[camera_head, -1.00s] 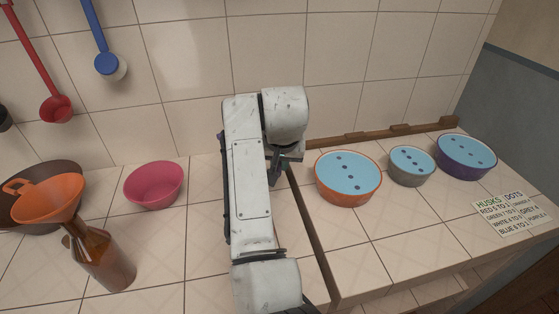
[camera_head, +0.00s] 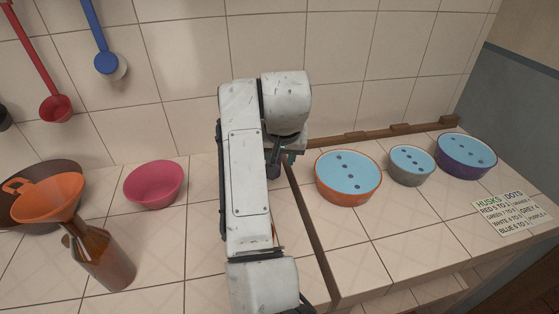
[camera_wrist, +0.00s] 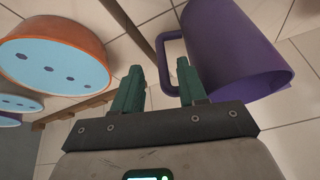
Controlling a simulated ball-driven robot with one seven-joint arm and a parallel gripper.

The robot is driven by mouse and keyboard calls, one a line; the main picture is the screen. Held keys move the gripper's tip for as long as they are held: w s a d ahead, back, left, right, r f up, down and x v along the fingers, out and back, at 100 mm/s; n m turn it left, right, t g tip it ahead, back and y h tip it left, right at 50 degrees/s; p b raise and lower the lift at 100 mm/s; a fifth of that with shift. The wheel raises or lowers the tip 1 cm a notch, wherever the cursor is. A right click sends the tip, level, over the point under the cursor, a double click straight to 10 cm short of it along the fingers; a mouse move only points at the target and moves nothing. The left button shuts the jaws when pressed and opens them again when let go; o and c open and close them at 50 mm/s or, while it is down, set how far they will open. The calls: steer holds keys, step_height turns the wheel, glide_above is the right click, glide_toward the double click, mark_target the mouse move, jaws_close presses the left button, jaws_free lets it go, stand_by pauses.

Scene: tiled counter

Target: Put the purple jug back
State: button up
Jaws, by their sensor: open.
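The purple jug (camera_wrist: 236,48) fills the upper right of the wrist view. Its open mouth faces lower right, and its squared handle (camera_wrist: 163,48) sticks out to the left. My gripper (camera_wrist: 159,66) is open, with its two green fingers on either side of the lower part of the handle in that view. I cannot tell whether either finger touches it. In the head view my arm hides the jug, and my gripper (camera_head: 287,158) shows only partly, beneath the white wrist.
Orange (camera_head: 347,190), grey (camera_head: 411,178) and purple (camera_head: 466,168) bowls with blue dotted tops stand on the right, near a printed card (camera_head: 512,212). A pink bowl (camera_head: 153,190), a brown bottle (camera_head: 103,262) and an orange funnel (camera_head: 45,202) stand left. A wooden strip (camera_head: 318,240) crosses the counter.

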steer(key=v, duration=0.9)
